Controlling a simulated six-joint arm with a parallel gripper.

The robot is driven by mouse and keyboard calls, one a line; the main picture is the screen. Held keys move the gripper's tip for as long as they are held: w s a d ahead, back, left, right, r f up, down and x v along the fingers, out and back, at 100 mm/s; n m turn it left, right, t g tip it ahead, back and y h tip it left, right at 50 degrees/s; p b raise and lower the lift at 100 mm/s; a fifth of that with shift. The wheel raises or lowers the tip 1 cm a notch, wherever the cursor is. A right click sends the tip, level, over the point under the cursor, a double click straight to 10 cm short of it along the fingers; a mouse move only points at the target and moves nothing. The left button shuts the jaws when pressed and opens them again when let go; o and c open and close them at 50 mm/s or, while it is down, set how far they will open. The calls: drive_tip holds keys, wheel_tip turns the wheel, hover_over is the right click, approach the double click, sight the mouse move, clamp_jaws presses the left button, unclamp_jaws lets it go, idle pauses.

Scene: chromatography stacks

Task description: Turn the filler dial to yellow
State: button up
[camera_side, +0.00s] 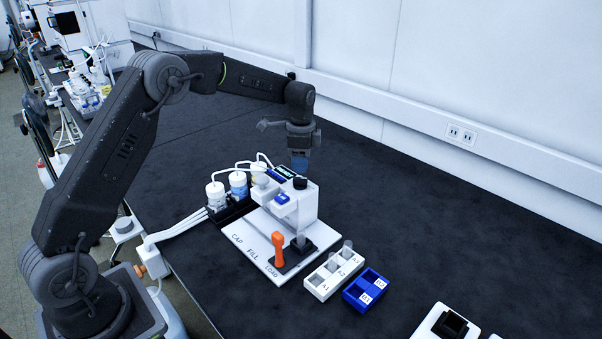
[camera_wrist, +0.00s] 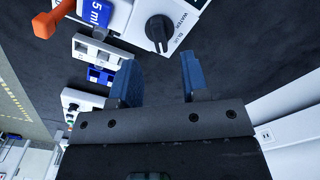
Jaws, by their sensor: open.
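The filler (camera_side: 306,207) is a white block on a white base plate marked CAP, FILL and LOAD. Its dial (camera_side: 300,183) is a round black knob on top. In the wrist view the dial (camera_wrist: 158,32) has a raised grip bar and printed words around it; which mark it points to I cannot tell. My gripper (camera_side: 300,164) is above the dial and points down. In the wrist view my gripper (camera_wrist: 160,74) has its two blue fingers apart with nothing between them. The dial lies just beyond the fingertips, and I see no contact.
An orange lever (camera_side: 278,248) stands on the base plate. Bottles with tubes, a clear one (camera_side: 215,195), a blue one (camera_side: 238,183) and a yellowish one (camera_side: 258,174), stand behind left. A white rack (camera_side: 318,287) and a blue rack (camera_side: 354,301) lie in front. The bench behind right is clear.

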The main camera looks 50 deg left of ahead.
sight(301, 178)
wheel_tip(301, 178, up, 9)
drive_tip(key=shift+f, duration=0.15)
idle(0.4)
drive_tip(key=s+d+r+n+t, duration=0.25)
drive_tip(key=s+r, duration=0.25)
drive_tip(key=s, duration=0.3)
drive_tip(key=s+d+r+n+t, duration=0.1)
drive_tip(key=s+d+r+n, duration=0.3)
drive_tip(key=s, duration=0.5)
drive_tip(key=s+d+f+n+t, duration=0.1)
drive_tip(key=s+n, duration=0.1)
drive_tip(key=s, duration=0.6)
drive_tip(key=s+d+f+n+t, duration=0.1)
drive_tip(key=s+f, duration=0.1)
drive_tip(key=s, duration=0.6)
drive_tip(key=shift+s+d+f+n, duration=0.15)
drive_tip(key=shift+s+d+n, duration=0.2)
drive_tip(key=shift+d, duration=0.05)
